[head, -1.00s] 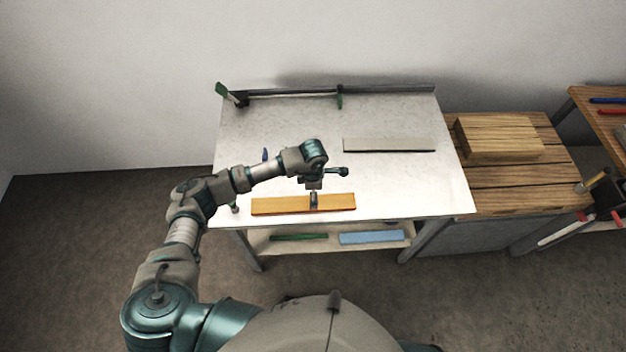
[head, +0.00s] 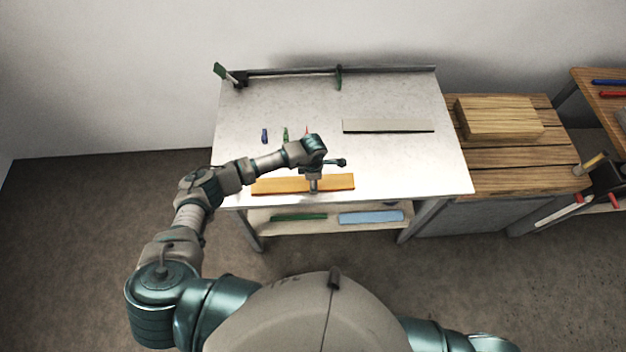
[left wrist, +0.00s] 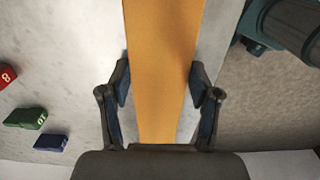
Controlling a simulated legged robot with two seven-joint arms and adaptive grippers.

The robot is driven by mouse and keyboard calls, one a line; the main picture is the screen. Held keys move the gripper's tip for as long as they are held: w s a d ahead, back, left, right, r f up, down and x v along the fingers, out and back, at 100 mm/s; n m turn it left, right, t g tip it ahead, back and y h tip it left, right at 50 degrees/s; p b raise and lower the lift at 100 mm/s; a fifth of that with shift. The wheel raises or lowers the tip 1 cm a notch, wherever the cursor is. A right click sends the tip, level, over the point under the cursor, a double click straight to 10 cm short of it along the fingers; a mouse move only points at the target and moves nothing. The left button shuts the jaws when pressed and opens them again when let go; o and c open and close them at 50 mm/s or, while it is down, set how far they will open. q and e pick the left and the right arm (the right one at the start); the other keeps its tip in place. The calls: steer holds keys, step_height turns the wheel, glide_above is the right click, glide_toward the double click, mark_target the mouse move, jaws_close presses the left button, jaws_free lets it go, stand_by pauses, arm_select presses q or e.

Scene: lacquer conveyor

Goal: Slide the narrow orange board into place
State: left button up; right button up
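The narrow orange board (head: 277,186) lies on the white-topped workbench (head: 386,156) along its front edge, roughly parallel to it. My left gripper (head: 314,188) points down at the board, right of its middle. In the left wrist view, its two fingers (left wrist: 161,78) stand on either side of the orange board (left wrist: 161,35), tips at the long edges. I cannot tell whether they press on it. A metal rail (head: 388,70) runs along the back edge. My right gripper is out of view.
A blue block (head: 264,135), a green block (head: 285,134) and a red one (left wrist: 6,77) stand left of the gripper. Clamps (head: 338,78) sit at the rail. A lower shelf holds a green strip (head: 298,217) and a blue board (head: 370,217). The bench middle is mostly clear.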

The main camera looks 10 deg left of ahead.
mark_target(301, 183)
arm_select(q)
steer(key=shift+c, duration=0.5)
steer(key=shift+s+a+p, duration=0.2)
steer(key=shift+s+a, duration=0.1)
steer(key=shift+a, duration=0.7)
steer(key=shift+s+a+p, duration=0.15)
steer(key=shift+s+a, duration=0.15)
steer(key=shift+a, duration=0.65)
steer(key=o, duration=1.4)
